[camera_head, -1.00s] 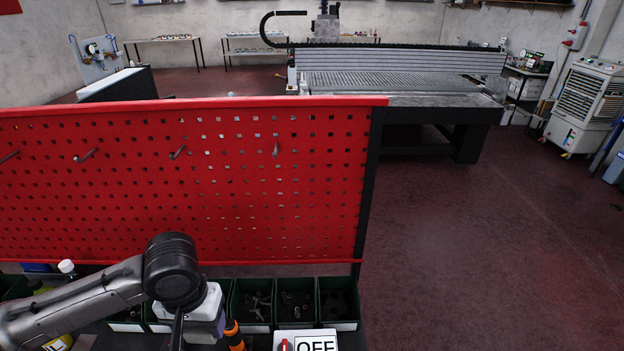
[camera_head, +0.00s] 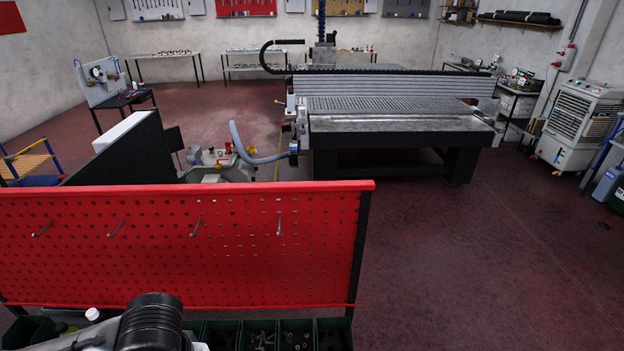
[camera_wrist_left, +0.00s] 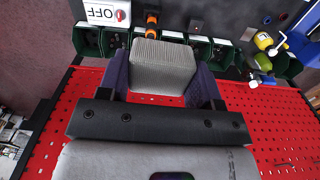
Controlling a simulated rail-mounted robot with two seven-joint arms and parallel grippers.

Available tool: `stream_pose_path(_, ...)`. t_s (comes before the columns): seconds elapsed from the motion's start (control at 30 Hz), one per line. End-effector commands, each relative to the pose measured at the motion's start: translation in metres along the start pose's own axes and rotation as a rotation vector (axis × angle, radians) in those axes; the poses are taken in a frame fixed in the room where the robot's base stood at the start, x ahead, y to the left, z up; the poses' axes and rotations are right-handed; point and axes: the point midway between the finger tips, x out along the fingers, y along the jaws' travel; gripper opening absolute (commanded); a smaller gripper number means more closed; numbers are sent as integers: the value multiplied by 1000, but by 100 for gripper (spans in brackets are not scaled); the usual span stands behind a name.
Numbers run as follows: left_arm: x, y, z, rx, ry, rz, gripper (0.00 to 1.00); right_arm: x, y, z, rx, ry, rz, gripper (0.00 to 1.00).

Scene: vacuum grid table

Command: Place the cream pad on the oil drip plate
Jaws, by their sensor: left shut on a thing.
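The cream pad (camera_wrist_left: 163,66) shows in the left wrist view as a pale, ribbed block. My left gripper (camera_wrist_left: 162,82) is shut on it, with a purple-blue finger on either side. The pad is held in front of the dark bins and the red panel. In the head view my left arm enters at the bottom left, and its gripper and the pad are hidden behind my arm or below the frame. I cannot make out the oil drip plate in either view. My right gripper is in neither view.
A red perforated panel (camera_head: 180,245) with hooks stands in front of me, with dark green bins (camera_head: 260,336) along its foot. An OFF sign (camera_wrist_left: 104,12) and bottles (camera_wrist_left: 263,41) are near the bins. Beyond are a grid table (camera_head: 390,124) and open floor at right.

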Motion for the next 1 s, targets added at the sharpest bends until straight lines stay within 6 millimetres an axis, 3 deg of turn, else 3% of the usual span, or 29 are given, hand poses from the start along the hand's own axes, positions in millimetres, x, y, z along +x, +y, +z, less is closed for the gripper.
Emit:
stream_pose_path(0.03, -13, 0, 3, 0, 0, 0, 36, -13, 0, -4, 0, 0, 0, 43)
stream_pose_path(0.2, -23, 0, 10, -1, 2, 0, 36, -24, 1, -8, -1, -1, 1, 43)
stream_pose_path(0.67, -21, -1, 13, -2, 3, 0, 36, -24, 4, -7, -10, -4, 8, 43)
stream_pose_path(0.83, 15, 1, 20, 3, -1, 1, 36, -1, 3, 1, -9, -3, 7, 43)
stream_pose_path(1.0, 80, 16, 35, 34, -2, 3, 36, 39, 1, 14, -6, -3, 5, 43)
